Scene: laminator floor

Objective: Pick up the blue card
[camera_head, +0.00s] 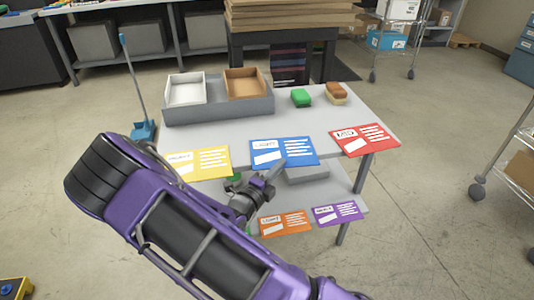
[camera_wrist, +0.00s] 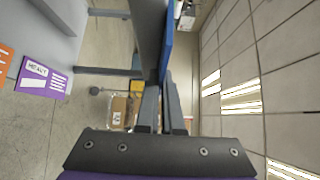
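The blue card (camera_head: 284,151) lies flat at the middle of the table's front edge, its near edge sticking out a little. White label patches show on its face. My gripper (camera_head: 276,165) is at this near edge, with one finger over the card's top and the other hidden below. In the wrist view the blue card (camera_wrist: 167,48) shows edge-on as a thin strip. The fingers of my gripper (camera_wrist: 162,90) are close together around its edge and look shut on it. The card appears still level with the table top.
A yellow card (camera_head: 202,163) lies left and a red card (camera_head: 365,139) right on the same table (camera_head: 225,130). Behind are a grey tray (camera_head: 220,114) with two boxes, a green block (camera_head: 301,98) and a brown block (camera_head: 336,94). Orange (camera_head: 286,223) and purple (camera_head: 338,213) cards are on the lower shelf.

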